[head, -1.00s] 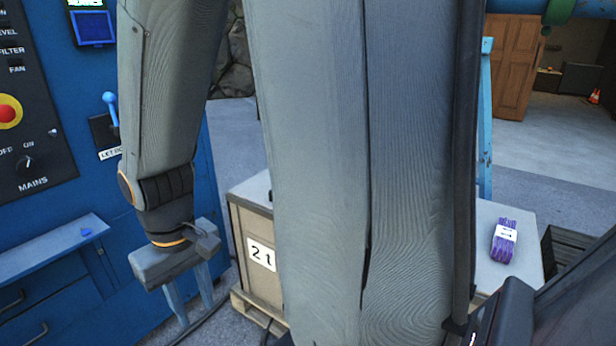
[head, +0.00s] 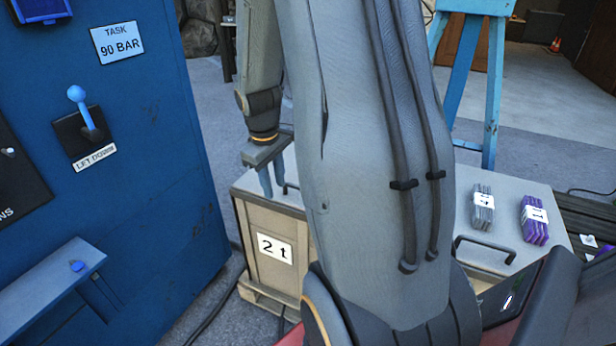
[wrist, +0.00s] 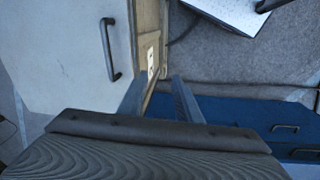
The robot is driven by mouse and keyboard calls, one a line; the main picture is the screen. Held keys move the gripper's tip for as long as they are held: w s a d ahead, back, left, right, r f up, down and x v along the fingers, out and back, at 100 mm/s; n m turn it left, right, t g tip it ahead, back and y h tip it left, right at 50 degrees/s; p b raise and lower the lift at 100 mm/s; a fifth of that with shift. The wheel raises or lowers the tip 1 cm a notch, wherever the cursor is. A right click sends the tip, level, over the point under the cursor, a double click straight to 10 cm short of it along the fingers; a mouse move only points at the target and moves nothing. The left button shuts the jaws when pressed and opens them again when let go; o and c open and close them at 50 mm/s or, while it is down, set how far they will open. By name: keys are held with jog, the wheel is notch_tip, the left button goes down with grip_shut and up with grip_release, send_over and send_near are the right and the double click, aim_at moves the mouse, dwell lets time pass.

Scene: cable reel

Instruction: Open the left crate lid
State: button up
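The left crate (head: 250,222) is a tan box with a "2 t" label, standing on a pallet. Its pale grey lid (head: 247,183) lies shut and is partly hidden by my arm. Part of the dark lid handle (head: 291,186) shows just right of my gripper (head: 271,182). In the wrist view the lid (wrist: 55,60) and its handle (wrist: 110,48) lie left of my gripper (wrist: 157,92). The fingers are apart and empty, pointing down near the crate's edge; I see no contact with the handle.
A second grey lid (head: 520,185) at right bears a grey bundle (head: 482,208), a purple bundle (head: 534,220) and a dark handle (head: 484,248). A blue machine (head: 150,190) with a lever (head: 84,112) stands at left. A blue trestle (head: 468,80) stands behind.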

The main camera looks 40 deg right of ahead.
jog(key=w+d+f+n+p, duration=0.2)
jog(key=d, duration=1)
jog(key=shift+h, duration=0.3)
jog(key=shift+d+f+p, duration=0.15)
jog(key=shift+d+f, duration=0.15)
jog(key=shift+f, duration=0.9)
jog(key=shift+d+f+p, duration=0.15)
jog(key=shift+d+f, duration=0.1)
jog(key=shift+f, duration=0.95)
jog(key=shift+d+f+p, duration=0.15)
jog(key=shift+d+f, duration=0.15)
jog(key=shift+f, duration=0.9)
grip_shut()
